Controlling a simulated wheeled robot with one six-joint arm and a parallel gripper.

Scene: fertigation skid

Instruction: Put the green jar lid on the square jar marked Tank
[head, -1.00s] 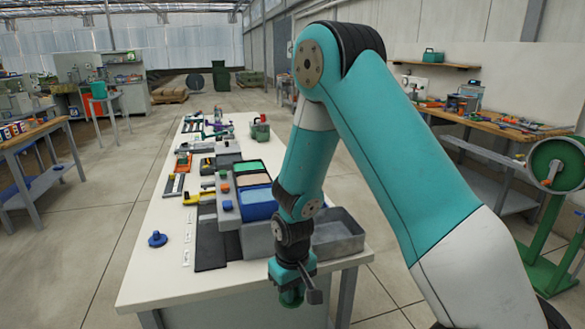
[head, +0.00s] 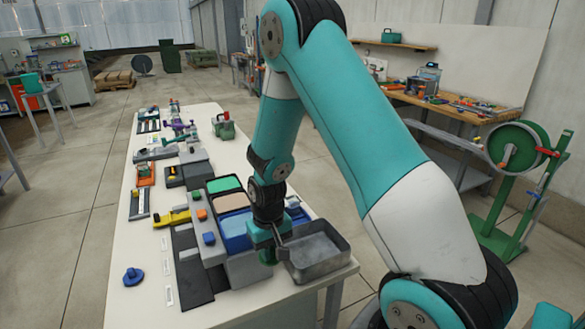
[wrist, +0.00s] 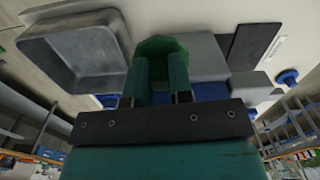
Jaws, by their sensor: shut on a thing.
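My gripper (head: 264,241) points down and is shut on the green jar lid (head: 267,257), which shows only partly below the fingers. In the wrist view the lid (wrist: 160,45) is dark green and many-sided, at the tips of my two fingers (wrist: 156,72). I can read no Tank marking, so I cannot tell which thing is that jar. My gripper hides part of this area.
The open grey tray (head: 318,262) stands right of my gripper and looks empty. A dark flat strip (head: 190,272) lies left of the block. A blue knobbed piece (head: 133,276) sits at the near left. The white table (head: 130,308) is bare at its near left corner.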

